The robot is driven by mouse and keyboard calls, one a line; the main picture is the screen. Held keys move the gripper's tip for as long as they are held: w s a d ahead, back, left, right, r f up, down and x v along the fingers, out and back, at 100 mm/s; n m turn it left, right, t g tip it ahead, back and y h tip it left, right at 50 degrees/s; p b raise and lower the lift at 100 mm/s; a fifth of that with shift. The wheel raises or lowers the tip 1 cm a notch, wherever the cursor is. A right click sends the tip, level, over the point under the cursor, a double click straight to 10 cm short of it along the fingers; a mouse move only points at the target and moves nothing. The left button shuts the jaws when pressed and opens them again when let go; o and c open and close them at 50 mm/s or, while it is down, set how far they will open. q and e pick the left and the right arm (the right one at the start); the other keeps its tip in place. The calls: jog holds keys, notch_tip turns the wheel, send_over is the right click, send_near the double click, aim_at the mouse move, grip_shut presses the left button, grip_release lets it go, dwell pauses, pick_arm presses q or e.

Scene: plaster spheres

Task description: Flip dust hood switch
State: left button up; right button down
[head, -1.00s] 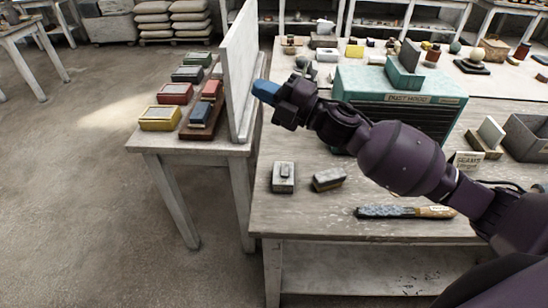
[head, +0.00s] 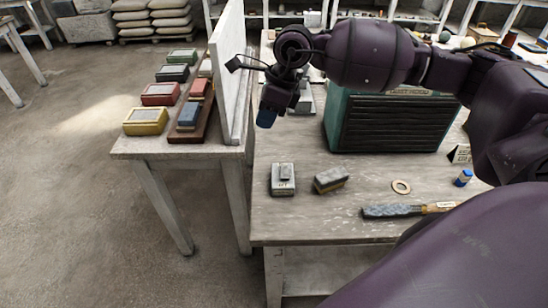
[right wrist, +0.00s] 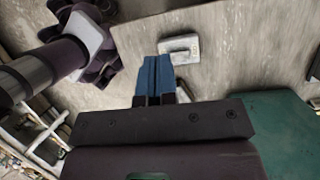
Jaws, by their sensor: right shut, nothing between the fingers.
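The dust hood (head: 395,122) is a teal box with a dark slatted front and a label on top, at the back of the bench. A small grey switch box (head: 283,188) with a raised rocker (head: 285,172) sits in front of it, near the bench's left side. Its lettering is too small to read surely. It also shows in the right wrist view (right wrist: 180,50), beyond my fingertips. My right gripper (head: 266,117) has blue fingers (right wrist: 153,76), shut and empty, pointing down above the bench behind the switch box, apart from it. My left gripper is not in view.
A white upright panel (head: 229,75) borders the bench's left side. Coloured boxes (head: 146,121) stand on the left table.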

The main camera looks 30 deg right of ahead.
jog(key=d+h, duration=0.2)
jog(key=d, duration=0.1)
jog(key=s+d+f+g+h, duration=0.1)
jog(key=d, duration=0.1)
jog(key=shift+f+n+h, duration=0.1)
jog(key=shift+n+h, duration=0.3)
send_near(284, 167)
notch_tip(284, 167, down, 6)
jog(key=shift+f, duration=0.8)
jog(key=shift+w, duration=0.1)
